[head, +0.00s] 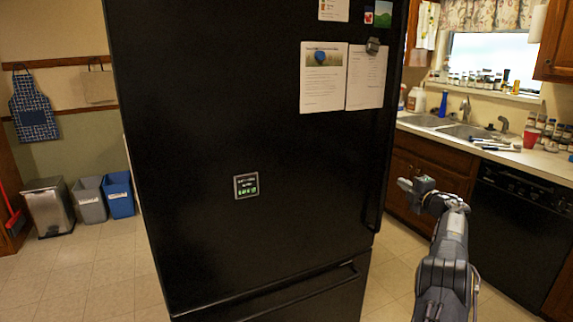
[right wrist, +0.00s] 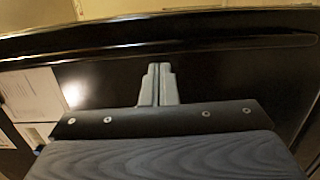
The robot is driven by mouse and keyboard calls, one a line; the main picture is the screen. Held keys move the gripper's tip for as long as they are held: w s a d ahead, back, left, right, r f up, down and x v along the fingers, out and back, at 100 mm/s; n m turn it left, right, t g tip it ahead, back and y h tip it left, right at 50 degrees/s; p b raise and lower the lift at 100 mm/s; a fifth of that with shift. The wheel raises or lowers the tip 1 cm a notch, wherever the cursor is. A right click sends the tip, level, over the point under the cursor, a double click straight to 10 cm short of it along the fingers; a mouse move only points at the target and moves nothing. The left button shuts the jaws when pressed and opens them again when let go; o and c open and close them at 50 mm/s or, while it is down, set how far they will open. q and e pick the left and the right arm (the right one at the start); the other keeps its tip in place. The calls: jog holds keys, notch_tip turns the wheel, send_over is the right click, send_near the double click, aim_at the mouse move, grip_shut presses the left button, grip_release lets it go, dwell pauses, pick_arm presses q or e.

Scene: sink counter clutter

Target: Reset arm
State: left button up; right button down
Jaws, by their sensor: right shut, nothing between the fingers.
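My right arm (head: 447,262) rises from the lower right of the head view. My right gripper (head: 404,184) is at its upper end, beside the right edge of the large black fridge (head: 200,120). In the right wrist view my right gripper (right wrist: 158,72) has its two grey fingers together with nothing between them. Dark fridge surface fills much of the space behind the fingers there. My left gripper and left arm are not in either view.
The fridge stands close in front, with a handle (head: 300,293) low on it. A counter with a sink (head: 430,121) and a black dishwasher (head: 515,230) are at right. Bins (head: 90,200) stand at far left. Tiled floor (head: 95,275) is clear at left.

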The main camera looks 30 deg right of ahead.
notch_tip(320, 180, up, 9)
jog(key=s+m+h, duration=0.2)
jog(key=m+h, duration=0.2)
jog(key=m, duration=0.1)
jog(key=s+a+r+m+g+h, duration=0.4)
jog(key=s+a+r+m, duration=0.2)
jog(key=m, duration=0.5)
jog(key=s+a+f+g+y, duration=0.2)
jog(key=s+a+f+y, duration=0.2)
jog(key=a, duration=1.2)
jog(key=s+a+f+m+g+y+p, duration=0.1)
jog(key=s+a+f+g+y, duration=0.2)
jog(key=s+a+f, duration=0.7)
jog(key=s+a+f+m+g+y, duration=0.1)
jog(key=s+a+f+g+y, duration=0.2)
jog(key=s+a+f+y, duration=0.4)
jog(key=s+a, duration=0.3)
jog(key=a, duration=0.5)
jog(key=s+a, duration=0.4)
jog(key=a, duration=0.4)
jog(key=shift+s+a+f+p, duration=0.15)
jog(key=shift+s+f+p, duration=0.1)
jog(key=shift+f+p, duration=0.05)
